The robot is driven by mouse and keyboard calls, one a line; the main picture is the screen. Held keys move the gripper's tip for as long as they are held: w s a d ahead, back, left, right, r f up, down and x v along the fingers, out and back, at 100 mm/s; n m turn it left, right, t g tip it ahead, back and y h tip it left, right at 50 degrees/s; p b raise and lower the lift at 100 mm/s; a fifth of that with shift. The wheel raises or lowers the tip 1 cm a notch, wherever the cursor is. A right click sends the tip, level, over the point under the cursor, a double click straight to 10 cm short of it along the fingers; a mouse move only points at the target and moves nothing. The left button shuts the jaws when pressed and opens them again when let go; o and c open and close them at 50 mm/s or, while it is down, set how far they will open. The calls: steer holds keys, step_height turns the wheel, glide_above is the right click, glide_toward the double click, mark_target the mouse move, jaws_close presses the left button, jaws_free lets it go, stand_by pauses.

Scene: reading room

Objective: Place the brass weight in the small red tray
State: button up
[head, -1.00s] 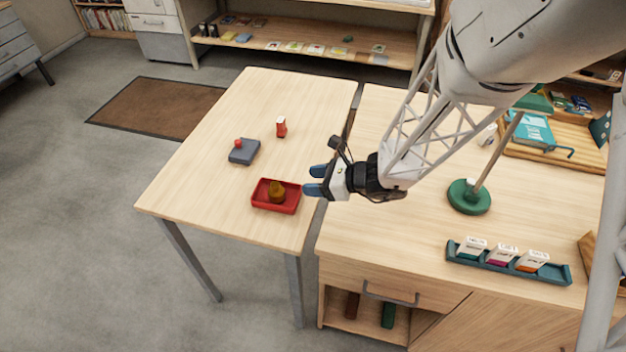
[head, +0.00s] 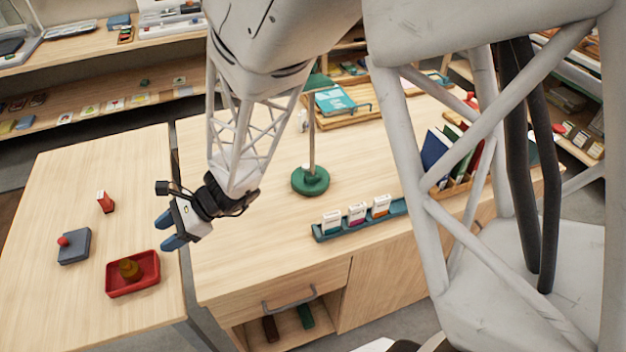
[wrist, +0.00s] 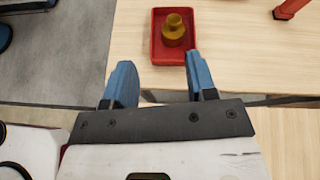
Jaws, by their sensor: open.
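The brass weight (head: 130,269) stands upright inside the small red tray (head: 152,284) on the left table. In the wrist view the weight (wrist: 174,27) and the tray (wrist: 160,53) lie just beyond the fingertips. My gripper (head: 167,230) is open and empty, up and to the right of the tray, near the gap between the two tables. Its two blue fingers (wrist: 158,75) are apart with nothing between them. The weight does not touch my gripper.
A grey box with a red knob (head: 74,247) and a red-and-white object (head: 105,202) stand near the tray. On the right table are a green lamp base (head: 310,181), a teal card rack (head: 330,233) and a wooden tray with a teal book (head: 335,102). The left table's front is clear.

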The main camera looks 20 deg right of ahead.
steer(key=s+d+r+n+t+h, duration=0.1)
steer(key=s+d+r+n+h, duration=0.3)
steer(key=d, duration=0.6)
steer(key=s+d+r+n+t+h, duration=0.1)
steer(key=s+d+r+n+h, duration=0.3)
steer(key=d+r, duration=0.5)
steer(key=s+d+r+n+t+h, duration=0.1)
steer(key=s+d+r+n+h, duration=0.4)
steer(key=d, duration=0.7)
steer(key=s+r+n, duration=0.1)
steer(key=s+n, duration=0.1)
steer(key=s, duration=0.1)
steer(key=shift+d+r, duration=0.15)
